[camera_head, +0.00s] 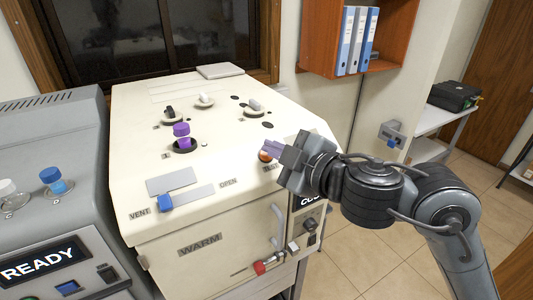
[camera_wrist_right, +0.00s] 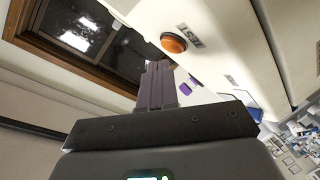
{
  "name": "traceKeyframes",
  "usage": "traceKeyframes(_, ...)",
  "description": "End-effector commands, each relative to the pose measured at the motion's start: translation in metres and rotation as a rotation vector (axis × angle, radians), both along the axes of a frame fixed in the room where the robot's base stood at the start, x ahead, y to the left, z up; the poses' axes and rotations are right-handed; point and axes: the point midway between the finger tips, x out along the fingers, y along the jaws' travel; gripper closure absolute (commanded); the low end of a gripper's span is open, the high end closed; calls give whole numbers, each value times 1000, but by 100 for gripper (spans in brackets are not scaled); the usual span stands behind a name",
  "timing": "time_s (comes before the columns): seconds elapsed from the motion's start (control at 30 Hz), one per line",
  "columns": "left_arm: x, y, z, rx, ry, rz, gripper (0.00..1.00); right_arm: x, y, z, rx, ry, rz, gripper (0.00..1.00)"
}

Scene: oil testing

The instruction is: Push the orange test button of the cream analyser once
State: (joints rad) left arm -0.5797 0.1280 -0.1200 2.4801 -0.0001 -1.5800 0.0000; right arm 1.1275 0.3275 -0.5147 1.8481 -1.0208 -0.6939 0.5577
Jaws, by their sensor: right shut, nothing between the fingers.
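The cream analyser (camera_head: 215,215) stands in the middle of the head view. Its orange test button (camera_head: 265,156) sits on the sloping top near the right edge, by a label partly hidden by my gripper. My right gripper (camera_head: 270,147) comes in from the right, shut and empty, with its purple-grey fingertips close beside the button. In the right wrist view the button (camera_wrist_right: 173,43) shows whole, just beyond the shut fingers (camera_wrist_right: 157,68), with a gap between them in the picture. I cannot tell whether they touch. My left gripper is not in view.
On the analyser top are a purple-capped knob (camera_head: 181,133), several other fittings, and a blue slider handle (camera_head: 166,203) by VENT. A red knob (camera_head: 259,268) sits low on the front. A grey machine (camera_head: 45,215) reading READY stands at left.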

Motion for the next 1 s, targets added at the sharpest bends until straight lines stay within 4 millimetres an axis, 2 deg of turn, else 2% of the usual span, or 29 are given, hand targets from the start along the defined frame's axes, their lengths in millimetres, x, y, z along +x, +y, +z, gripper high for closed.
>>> traceKeyframes(0.4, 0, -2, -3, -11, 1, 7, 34, 4, 3, -7, 0, 1, 0, 100)
traceKeyframes(1.0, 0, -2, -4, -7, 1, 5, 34, 5, 3, -8, 0, 0, 0, 100)
